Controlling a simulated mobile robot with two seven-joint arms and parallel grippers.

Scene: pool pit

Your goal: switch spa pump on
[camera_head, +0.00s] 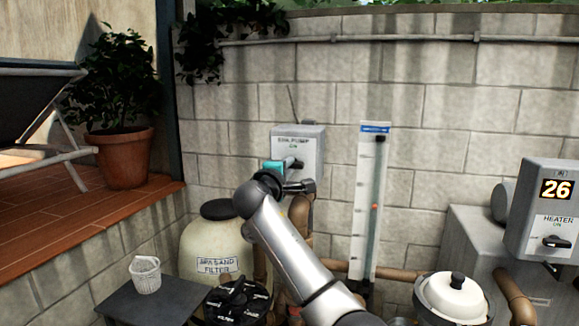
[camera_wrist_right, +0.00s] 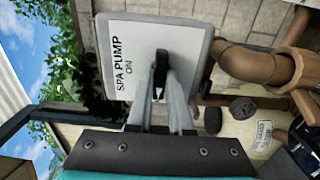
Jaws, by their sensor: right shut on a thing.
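The spa pump switch box (camera_head: 311,139) is a grey box on the block wall, lettered "SPA PUMP" with a green "ON" below. It fills the upper middle of the right wrist view (camera_wrist_right: 188,32), turned sideways. Its black handle (camera_wrist_right: 161,68) shows there between my fingers, roughly along the line of the lettering; its lower part is hidden. My right gripper (camera_wrist_right: 162,92) is shut on this handle, in front of the box. In the head view the right gripper (camera_head: 294,164) covers the box's lower left. My left gripper is in neither view.
A heater box (camera_head: 545,205) reading 26 stands at the right. A flow gauge (camera_head: 370,200) and brown pipes are right of the switch box. The spa sand filter (camera_head: 215,240) stands below left. A dark table (camera_head: 150,305) holds a white basket (camera_head: 146,275).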

